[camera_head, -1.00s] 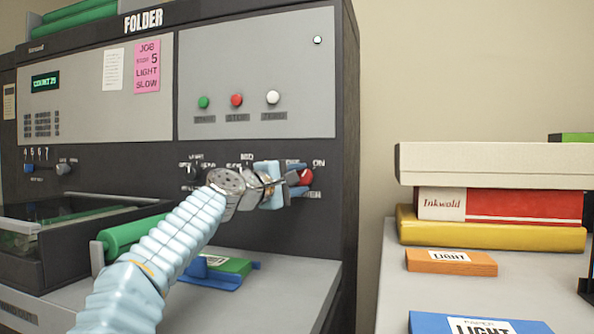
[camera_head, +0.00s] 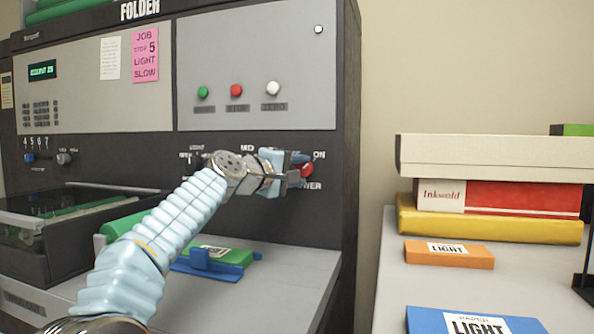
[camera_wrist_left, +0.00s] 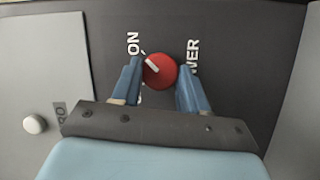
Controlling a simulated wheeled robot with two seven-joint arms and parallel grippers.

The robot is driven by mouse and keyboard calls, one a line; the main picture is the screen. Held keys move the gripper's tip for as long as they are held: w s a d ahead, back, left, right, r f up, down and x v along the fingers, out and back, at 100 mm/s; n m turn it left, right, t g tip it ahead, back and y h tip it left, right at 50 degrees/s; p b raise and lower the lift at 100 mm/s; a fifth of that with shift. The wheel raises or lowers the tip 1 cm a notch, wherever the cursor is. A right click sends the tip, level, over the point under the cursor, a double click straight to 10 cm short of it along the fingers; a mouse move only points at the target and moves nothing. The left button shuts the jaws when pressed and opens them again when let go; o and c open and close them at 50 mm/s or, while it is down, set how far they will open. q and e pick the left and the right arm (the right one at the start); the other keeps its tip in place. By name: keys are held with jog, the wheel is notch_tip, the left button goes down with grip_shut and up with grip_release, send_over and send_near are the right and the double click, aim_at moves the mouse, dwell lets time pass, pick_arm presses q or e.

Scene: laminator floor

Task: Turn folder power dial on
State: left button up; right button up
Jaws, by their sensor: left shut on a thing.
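The red power dial (camera_head: 306,170) is on the lower right of the dark folder front, beside the labels ON and POWER. It also shows in the left wrist view (camera_wrist_left: 160,72), with a white pointer mark angled toward the ON label. My left gripper (camera_head: 300,165) is at the dial, with one blue finger on each side of it. In the left wrist view my left gripper (camera_wrist_left: 160,80) is shut on the dial. My right gripper is not in view.
Green, red and white buttons (camera_head: 273,88) sit on the grey panel above. A green pack (camera_head: 222,257) lies on the folder's shelf below my arm. A side table (camera_head: 400,290) at right holds stacked boxes and orange and blue packs. The wall between is bare.

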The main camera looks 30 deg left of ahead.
pick_arm(q)
jog(key=o, duration=1.1)
jog(key=shift+c, duration=0.2)
jog(key=s+a+b, duration=0.2)
jog(key=s, duration=1.1)
jog(key=shift+s+r+b, duration=0.15)
jog(key=shift+s+b, duration=0.15)
jog(key=shift+b, duration=0.05)
